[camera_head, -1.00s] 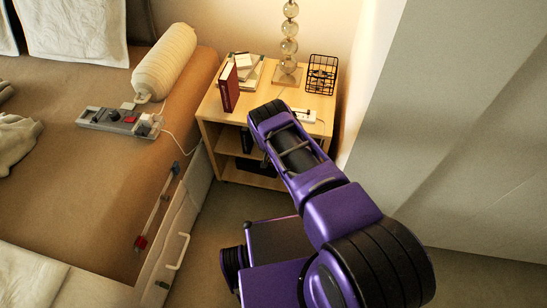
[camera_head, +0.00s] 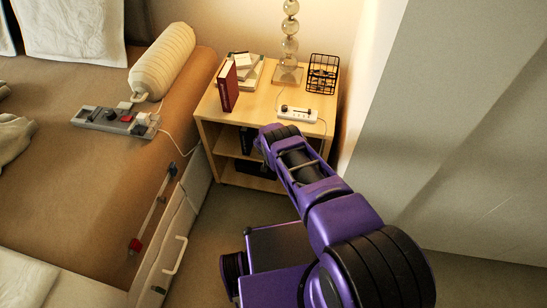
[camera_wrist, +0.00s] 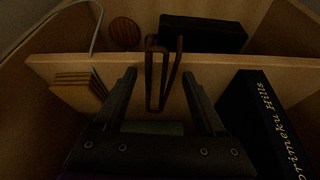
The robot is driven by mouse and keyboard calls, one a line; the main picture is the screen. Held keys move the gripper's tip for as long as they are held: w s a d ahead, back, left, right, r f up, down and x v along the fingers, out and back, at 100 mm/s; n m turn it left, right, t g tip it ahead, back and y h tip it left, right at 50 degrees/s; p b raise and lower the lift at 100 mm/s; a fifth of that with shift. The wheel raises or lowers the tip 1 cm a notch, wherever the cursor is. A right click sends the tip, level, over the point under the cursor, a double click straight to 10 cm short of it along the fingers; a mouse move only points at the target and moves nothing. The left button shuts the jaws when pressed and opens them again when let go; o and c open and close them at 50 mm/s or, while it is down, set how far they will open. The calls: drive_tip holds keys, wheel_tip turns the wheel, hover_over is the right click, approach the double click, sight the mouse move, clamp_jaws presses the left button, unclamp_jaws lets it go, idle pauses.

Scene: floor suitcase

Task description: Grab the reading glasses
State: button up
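In the wrist view, a thin brown folded frame (camera_wrist: 150,75), which looks like the reading glasses, shows as a narrow loop between my fingers, in front of a pale wooden shelf edge. My gripper (camera_wrist: 159,75) is open, with one dark finger on each side of the frame. I see gaps on both sides, and cannot tell how deep the frame sits between the fingers. In the head view my arm reaches to the front of the wooden nightstand (camera_head: 262,108). The glasses and fingertips are hidden there.
A dark book with pale lettering (camera_wrist: 255,115) is close to the right finger. Small stacked books (camera_wrist: 75,85) are at left. A black box (camera_wrist: 203,33) and a round brown thing (camera_wrist: 125,33) lie beyond the shelf edge. The nightstand top holds a lamp (camera_head: 289,47) and a red book (camera_head: 228,87).

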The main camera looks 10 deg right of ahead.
clamp_jaws()
